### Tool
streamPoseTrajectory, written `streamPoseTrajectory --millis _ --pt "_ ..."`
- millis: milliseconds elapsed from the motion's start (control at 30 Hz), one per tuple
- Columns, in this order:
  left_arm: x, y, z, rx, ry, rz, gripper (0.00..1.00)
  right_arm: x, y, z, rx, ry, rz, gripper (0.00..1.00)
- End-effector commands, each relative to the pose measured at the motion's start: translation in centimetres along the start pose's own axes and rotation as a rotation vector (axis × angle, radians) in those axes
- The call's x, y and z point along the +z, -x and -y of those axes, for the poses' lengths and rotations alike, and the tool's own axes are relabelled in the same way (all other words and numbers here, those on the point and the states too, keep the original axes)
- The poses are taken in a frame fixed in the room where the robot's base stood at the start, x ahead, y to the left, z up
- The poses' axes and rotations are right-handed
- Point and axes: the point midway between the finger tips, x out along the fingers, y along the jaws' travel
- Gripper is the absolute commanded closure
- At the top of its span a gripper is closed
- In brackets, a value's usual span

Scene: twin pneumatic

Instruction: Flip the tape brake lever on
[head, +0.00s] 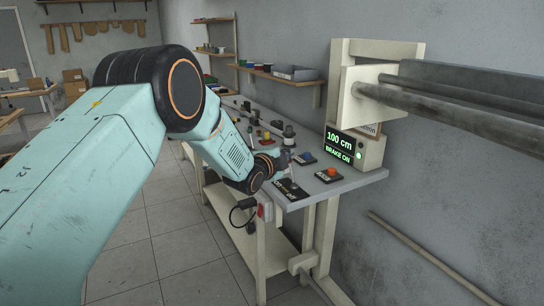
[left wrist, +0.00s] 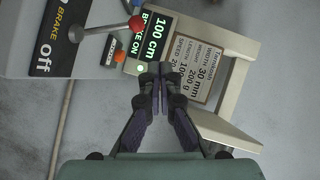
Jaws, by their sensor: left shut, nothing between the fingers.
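The brake lever (left wrist: 105,28) shows in the left wrist view as a grey rod with a red knob at one end and a grey ball at the other. It leans across the edge of its black plate (left wrist: 52,30), marked BRAKE and Off, with the red knob toward the display. The display box (head: 356,148) reads "100 cm" and "BRAKE ON"; it also shows in the left wrist view (left wrist: 152,38). My left gripper (left wrist: 159,72) is shut and empty, apart from the lever in that view. In the head view the gripper (head: 284,160) is over the bench end, partly hiding the lever area.
An orange button (head: 331,172) and a blue button (head: 306,157) sit on the grey bench (head: 355,183). Several small items stand farther back along it. A cream frame with metal rods (head: 430,105) juts out above the display. Floor left of the bench is clear.

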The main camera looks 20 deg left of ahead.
Motion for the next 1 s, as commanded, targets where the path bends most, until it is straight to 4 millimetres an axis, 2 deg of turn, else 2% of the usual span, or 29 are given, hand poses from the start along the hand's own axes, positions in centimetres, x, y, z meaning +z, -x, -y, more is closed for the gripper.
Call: streamPoseTrajectory --millis 500,700,1000 --pt "0.4 6.8 1.4 0.0 0.001 0.001 1.0 0.0 0.7 0.0 0.0 0.0 0.0 0.6" --pt "0.3 8.0 1.5 0.0 0.0 0.0 1.0 0.0 0.8 0.0 0.0 0.0 0.0 0.6" --pt "0.2 8.1 1.4 0.0 -0.001 0.0 1.0 0.0 0.7 0.0 0.0 0.0 0.0 0.6"
